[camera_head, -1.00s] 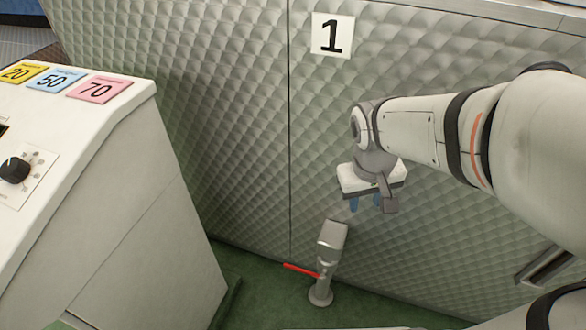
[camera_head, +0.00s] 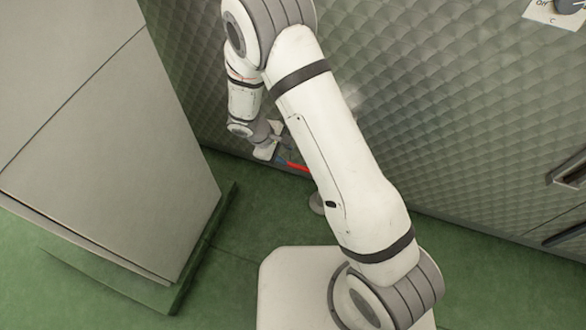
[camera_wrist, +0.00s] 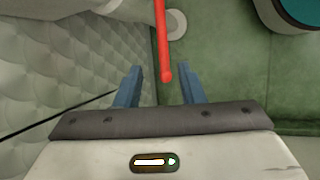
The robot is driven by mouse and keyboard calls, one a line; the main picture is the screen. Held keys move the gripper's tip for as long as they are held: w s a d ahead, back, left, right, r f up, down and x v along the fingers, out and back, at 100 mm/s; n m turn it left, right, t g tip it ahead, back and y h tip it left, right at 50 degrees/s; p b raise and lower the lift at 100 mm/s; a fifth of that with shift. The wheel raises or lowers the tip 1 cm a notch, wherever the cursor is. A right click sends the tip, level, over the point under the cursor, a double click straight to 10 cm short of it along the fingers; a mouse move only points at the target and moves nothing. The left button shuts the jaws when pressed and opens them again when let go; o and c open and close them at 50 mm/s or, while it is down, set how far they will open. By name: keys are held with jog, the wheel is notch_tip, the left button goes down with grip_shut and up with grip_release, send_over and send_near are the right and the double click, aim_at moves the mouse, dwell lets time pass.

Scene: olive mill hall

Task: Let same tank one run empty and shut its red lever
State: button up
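The red lever (camera_head: 298,167) sticks out to the left from the tap at the foot of the quilted steel tank (camera_head: 430,130). My arm hides most of the tap; its round foot (camera_head: 316,203) shows on the floor. My gripper (camera_head: 281,158) is low by the tank wall at the lever's free end. In the wrist view my gripper (camera_wrist: 160,84) is open. The lever's rounded end (camera_wrist: 166,74) reaches between the two blue fingers, with a gap on both sides. The number 1 sign is out of view now.
A pale cabinet (camera_head: 100,150) stands close on the left, on a dark green base. A dial (camera_head: 570,6) marked Off and °C is at the upper right, above a bar handle (camera_head: 568,170). Green floor (camera_head: 480,270) is clear at the lower right.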

aim_at(296, 165)
jog(key=b+x, duration=0.1)
jog(key=x, duration=0.4)
jog(key=b+x, duration=0.1)
jog(key=x, duration=0.2)
jog(key=shift+a+f+b, duration=0.15)
jog(key=shift+f+b, duration=0.15)
jog(key=shift+c, duration=0.5)
grip_shut()
jog(key=shift+r, duration=0.1)
jog(key=shift+a, duration=0.1)
